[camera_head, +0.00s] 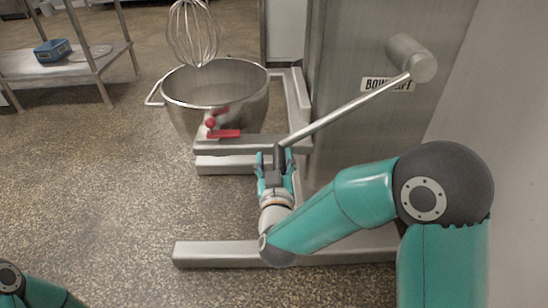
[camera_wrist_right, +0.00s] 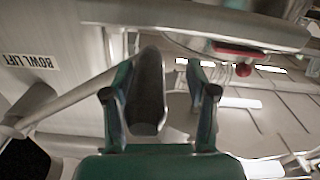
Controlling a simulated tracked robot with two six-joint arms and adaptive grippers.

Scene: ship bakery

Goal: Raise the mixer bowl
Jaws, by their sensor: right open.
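The steel mixer bowl (camera_head: 180,108) sits in its cradle on the mixer, under the wire whisk (camera_head: 193,35). The whisk's lower tip is around the height of the bowl's rim. The bowl lift lever (camera_head: 345,108) slopes down to the left from a round hub (camera_head: 412,58) on the mixer column. My right gripper (camera_head: 274,160) is at the lever's lower end. In the right wrist view, the lever's dark grip (camera_wrist_right: 149,92) lies between the open fingers of my right gripper (camera_wrist_right: 161,92), nearer one finger; I cannot tell whether it touches. My left gripper is out of view.
A "BOWL LIFT" label (camera_head: 388,85) is on the column. A red clamp (camera_head: 223,133) sits at the bowl's front. The mixer's base leg (camera_head: 215,254) runs along the floor. A steel table (camera_head: 70,68) with a blue scale (camera_head: 53,50) stands back left. Floor at left is clear.

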